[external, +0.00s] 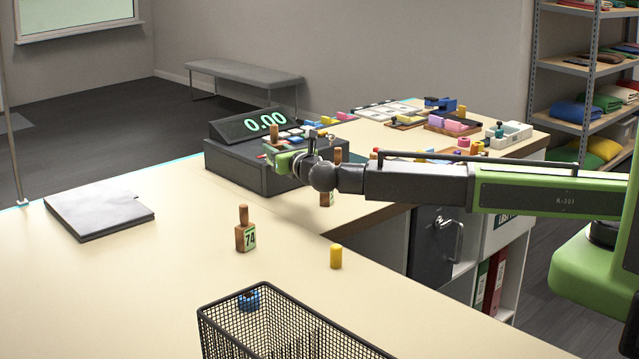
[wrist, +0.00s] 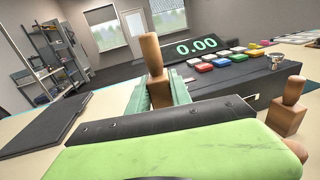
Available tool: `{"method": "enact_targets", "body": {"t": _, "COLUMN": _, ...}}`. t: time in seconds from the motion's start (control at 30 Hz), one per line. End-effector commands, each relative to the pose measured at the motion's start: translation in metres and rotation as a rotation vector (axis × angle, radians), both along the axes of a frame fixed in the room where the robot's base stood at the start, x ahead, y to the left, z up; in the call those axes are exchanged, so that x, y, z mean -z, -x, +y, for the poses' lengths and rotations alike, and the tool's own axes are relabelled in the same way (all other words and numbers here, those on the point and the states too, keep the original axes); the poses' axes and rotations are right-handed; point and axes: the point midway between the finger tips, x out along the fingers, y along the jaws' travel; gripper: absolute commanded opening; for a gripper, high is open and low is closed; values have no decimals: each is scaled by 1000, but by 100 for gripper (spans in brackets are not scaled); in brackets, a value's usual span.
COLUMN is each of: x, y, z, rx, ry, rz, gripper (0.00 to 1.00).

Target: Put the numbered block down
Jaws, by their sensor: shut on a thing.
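My gripper (external: 284,158) is raised above the counter, in front of the till. It is shut on a wooden block with a knob handle (wrist: 153,58), upright between the pale green jaws in the wrist view. In the external view only its brown knob (external: 273,134) shows clearly above the jaws; no number on it can be read. A second wooden block (external: 242,236), labelled 74, stands on the counter at lower left of the gripper. Another wooden block (external: 326,199) stands partly hidden below my arm. A knobbed block (wrist: 288,108) shows at right in the wrist view.
The till (external: 236,155) reads 0.00, close behind the gripper. A dark flat pad (external: 98,211) lies at left. A yellow cylinder (external: 336,256) and a black wire basket (external: 285,335) are nearer the camera. The counter between pad and block 74 is clear.

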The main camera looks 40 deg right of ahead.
Motion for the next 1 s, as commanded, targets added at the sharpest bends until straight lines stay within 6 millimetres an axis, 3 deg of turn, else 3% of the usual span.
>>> {"method": "enact_targets", "body": {"t": 0.3, "x": 3, "y": 25, "z": -7, "rx": 212, "ry": 0, "rz": 0, "gripper": 0}}
{"method": "enact_targets", "body": {"t": 0.63, "x": 6, "y": 26, "z": -8, "rx": 217, "ry": 0, "rz": 0, "gripper": 0}}
{"method": "enact_targets", "body": {"t": 1.0, "x": 70, "y": 26, "z": -8, "rx": 215, "ry": 0, "rz": 0, "gripper": 0}}
